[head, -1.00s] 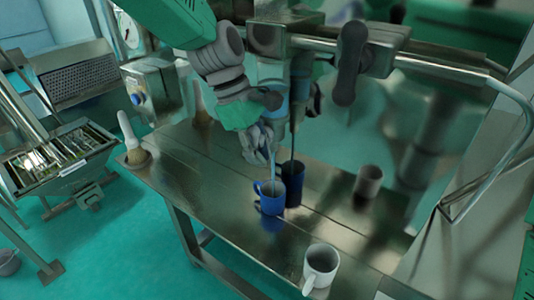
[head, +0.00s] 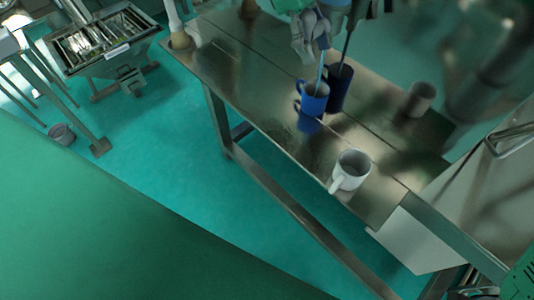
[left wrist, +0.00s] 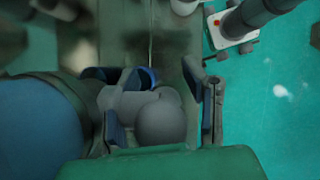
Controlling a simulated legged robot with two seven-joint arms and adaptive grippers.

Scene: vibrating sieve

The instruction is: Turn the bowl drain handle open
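My left gripper (head: 311,35) is at the top edge of the head view, above a blue mug (head: 312,100) on the metal table (head: 260,70). In the left wrist view its two fingers (left wrist: 160,105) stand apart on either side of a grey rounded knob (left wrist: 162,118). A gap shows between the knob and the right finger; I cannot tell whether the left finger touches it. The knob may be the drain handle's end. The bowl and the rest of the handle are outside the head view. My right gripper is not in view.
A thin blue rod (head: 320,68) stands in the blue mug. A metal tray machine (head: 98,42) and a bucket (head: 61,133) are left.

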